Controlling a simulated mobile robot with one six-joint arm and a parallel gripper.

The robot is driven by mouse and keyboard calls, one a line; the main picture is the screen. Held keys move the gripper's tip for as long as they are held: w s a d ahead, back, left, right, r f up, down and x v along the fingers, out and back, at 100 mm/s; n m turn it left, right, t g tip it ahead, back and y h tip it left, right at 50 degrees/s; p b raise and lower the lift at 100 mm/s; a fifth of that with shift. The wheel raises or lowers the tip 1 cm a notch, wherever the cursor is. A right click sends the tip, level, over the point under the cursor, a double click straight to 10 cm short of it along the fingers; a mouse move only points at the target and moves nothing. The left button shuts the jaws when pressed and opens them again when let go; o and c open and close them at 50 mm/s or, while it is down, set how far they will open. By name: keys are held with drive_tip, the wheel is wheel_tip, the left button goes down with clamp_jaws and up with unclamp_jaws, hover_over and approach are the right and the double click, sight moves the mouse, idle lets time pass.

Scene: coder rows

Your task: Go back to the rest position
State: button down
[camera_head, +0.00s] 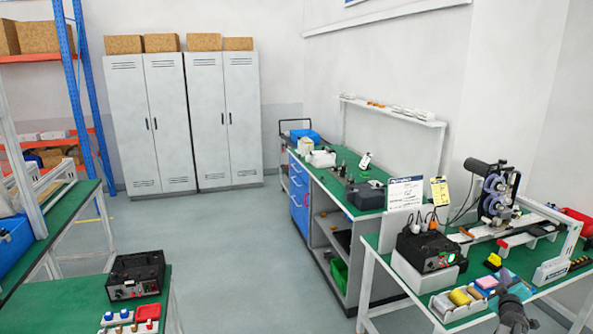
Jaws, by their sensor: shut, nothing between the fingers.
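My gripper (506,280) shows at the bottom right, dark grey, with its fingers together and nothing seen between them. It is at the front edge of the right workbench (378,270), beside a white tray (461,311) holding yellow and brown pieces. A blue item and a pink piece lie close by it. I cannot tell whether it touches any of them. The rest of my arm is mostly outside the picture.
A black device (427,250) and a dark machine with reels (496,190) stand on the right bench. Another black device (136,275) stands on the left bench (70,305). Grey lockers (223,120) stand at the back. The floor (225,260) between the benches is clear.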

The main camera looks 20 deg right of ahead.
drive_tip(key=w+a+f+n+t+y+b, duration=0.1)
drive_tip(key=w+a+f+y+b, duration=0.1)
drive_tip(key=w+a+f, duration=0.45)
drive_tip(key=w+a+f+n+y+b, duration=0.15)
drive_tip(key=w+a+f, duration=0.25)
drive_tip(key=w+a, duration=0.5)
drive_tip(key=w+a+f+n+t+y+b, duration=0.15)
drive_tip(key=w+a+f, duration=0.35)
drive_tip(key=a, duration=0.6)
drive_tip(key=a+f+m+g+y+b, duration=0.1)
drive_tip(key=a+f+g+y+b, duration=0.1)
drive_tip(key=a+f, duration=0.9)
drive_tip(key=a+f+g+y+b, duration=0.1)
drive_tip(key=a+f+y, duration=0.1)
drive_tip(key=a+f, duration=0.95)
drive_tip(key=s+a+f+m+g+y+b, duration=0.15)
drive_tip(key=s+a+f+g, duration=0.25)
drive_tip(key=s+a+f, duration=0.55)
drive_tip(key=s+a+f+g+b, duration=0.2)
drive_tip(key=s+a+f+g, duration=0.3)
drive_tip(key=s+a, duration=0.6)
drive_tip(key=s+a+m+g+y, duration=0.1)
drive_tip(key=s+a+g, duration=0.3)
drive_tip(key=s, duration=0.9)
drive_tip(key=s+a+m+g+y, duration=0.1)
drive_tip(key=s+a+g, duration=0.3)
drive_tip(key=s, duration=0.9)
drive_tip(key=shift+s+a+m+b, duration=0.15)
drive_tip(key=shift+a+m+b, duration=0.15)
drive_tip(key=shift+m, duration=0.25)
